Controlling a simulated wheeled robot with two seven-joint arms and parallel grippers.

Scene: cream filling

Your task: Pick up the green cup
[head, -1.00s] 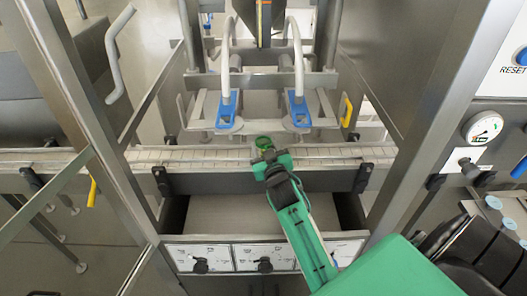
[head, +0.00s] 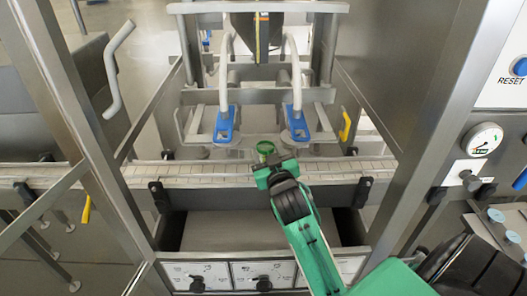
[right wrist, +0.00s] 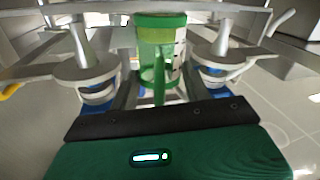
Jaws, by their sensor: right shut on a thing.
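The green cup (head: 265,148) is at the middle of the conveyor, below and between two blue-ended filling nozzles. In the right wrist view the cup (right wrist: 160,52) is see-through green with a solid green rim, and it stands upright. My right gripper (head: 268,165) reaches in from the front right and is shut on the cup. I cannot tell whether the cup's base touches the belt. My left gripper is not in view.
The conveyor belt (head: 215,172) runs across the picture. The blue nozzles (head: 225,124) and (head: 296,123) hang close behind the cup on both sides. Metal frame posts (head: 445,120) stand left and right.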

